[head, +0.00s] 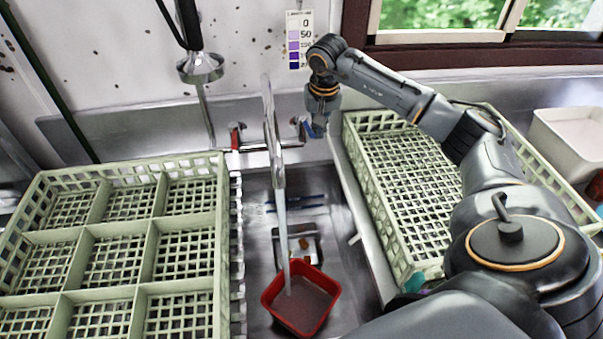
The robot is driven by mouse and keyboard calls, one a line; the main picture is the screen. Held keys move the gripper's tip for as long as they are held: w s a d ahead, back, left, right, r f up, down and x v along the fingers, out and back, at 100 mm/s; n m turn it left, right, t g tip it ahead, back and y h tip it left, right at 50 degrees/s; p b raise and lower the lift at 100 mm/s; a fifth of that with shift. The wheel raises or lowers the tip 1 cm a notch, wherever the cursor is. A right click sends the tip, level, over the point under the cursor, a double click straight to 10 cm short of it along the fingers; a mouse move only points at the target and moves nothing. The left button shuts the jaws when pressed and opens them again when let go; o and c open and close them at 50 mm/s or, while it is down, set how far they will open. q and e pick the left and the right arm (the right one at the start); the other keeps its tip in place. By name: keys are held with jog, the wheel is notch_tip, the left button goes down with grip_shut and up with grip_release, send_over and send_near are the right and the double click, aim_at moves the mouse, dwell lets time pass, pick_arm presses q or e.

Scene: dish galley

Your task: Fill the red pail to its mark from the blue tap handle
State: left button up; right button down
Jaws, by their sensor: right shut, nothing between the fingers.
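The red pail (270,298) stands in the sink under the spout. A thin stream of water (283,235) runs from the tall metal spout (270,130) into it. Greyish water seems to cover the pail's inside; I cannot make out a mark or the exact level. The blue tap handle (304,127) is on the right of the tap, and the red handle (235,136) is on the left. My right gripper (317,128) points down at the blue handle, shut and empty; I cannot tell whether it touches the handle. My left gripper is out of view.
A green compartment rack (150,225) stands left of the sink, and a green crate (375,195) stands to the right under my right arm. A sprayer head (200,67) hangs at the upper left. A white tub (570,140) is at the far right. Brownish scraps lie in the sink behind the pail.

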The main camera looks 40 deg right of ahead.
notch_tip(320, 180, up, 8)
jog(key=d+p, duration=0.1)
jog(key=p, duration=0.5)
jog(key=shift+s, duration=0.4)
